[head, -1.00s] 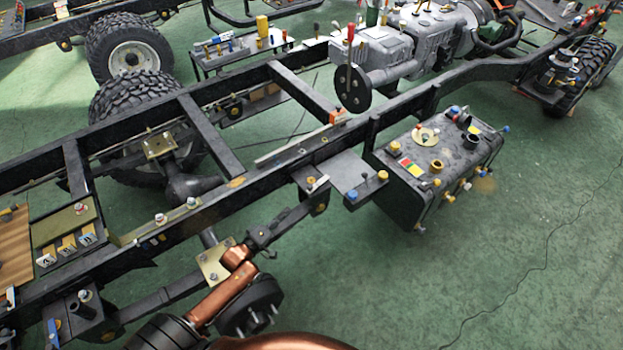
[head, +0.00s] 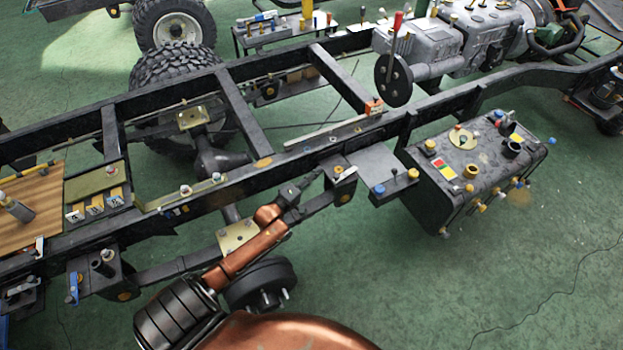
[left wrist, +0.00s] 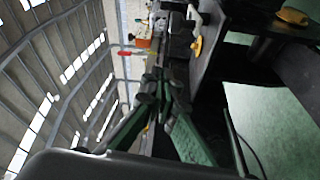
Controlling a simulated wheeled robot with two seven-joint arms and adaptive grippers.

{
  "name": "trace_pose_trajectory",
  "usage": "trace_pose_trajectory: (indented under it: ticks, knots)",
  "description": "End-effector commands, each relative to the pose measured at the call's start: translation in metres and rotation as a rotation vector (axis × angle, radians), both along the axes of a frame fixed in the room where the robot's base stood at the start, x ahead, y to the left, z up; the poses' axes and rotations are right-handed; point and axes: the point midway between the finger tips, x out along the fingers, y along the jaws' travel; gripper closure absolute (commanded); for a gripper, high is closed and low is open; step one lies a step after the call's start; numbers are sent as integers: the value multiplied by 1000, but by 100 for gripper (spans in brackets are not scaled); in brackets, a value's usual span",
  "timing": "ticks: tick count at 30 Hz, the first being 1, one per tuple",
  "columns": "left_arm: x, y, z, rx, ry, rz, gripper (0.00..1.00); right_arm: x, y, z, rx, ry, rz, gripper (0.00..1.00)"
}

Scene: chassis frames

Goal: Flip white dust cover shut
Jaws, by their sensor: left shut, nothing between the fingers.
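My left gripper (head: 312,179) is shut and empty, its tips close to a small dark bracket (head: 345,186) on the near side of the chassis rail. A yellow knob (head: 339,170) sits on this bracket, just beyond the fingertips. In the left wrist view the green fingers (left wrist: 166,85) come together below another view of a yellow knob (left wrist: 197,47). I cannot clearly make out a white dust cover; it may be small or hidden by the gripper. I cannot tell whether the fingertips touch anything. My right gripper is not in view.
A grey plate (head: 385,183) with blue and yellow knobs and a black tank (head: 450,195) stand right of the bracket. The chassis rail (head: 290,160) runs behind the gripper. An orange block (head: 374,106) sits on the rail. Green floor (head: 400,290) is clear in front.

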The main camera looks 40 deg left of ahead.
Motion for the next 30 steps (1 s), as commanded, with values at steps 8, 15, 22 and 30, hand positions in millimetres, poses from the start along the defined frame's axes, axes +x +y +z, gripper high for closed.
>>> trace_pose_trajectory:
  ticks: [8,15,22,30]
  knots:
    - [39,-13,-3,-5,5,0,100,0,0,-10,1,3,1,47]
    - [30,-36,-4,-1,1,-1,100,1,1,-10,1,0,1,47]
    - [28,-38,-5,1,2,0,100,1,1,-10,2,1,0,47]
    - [26,-35,-5,0,1,6,100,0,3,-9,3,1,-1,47]
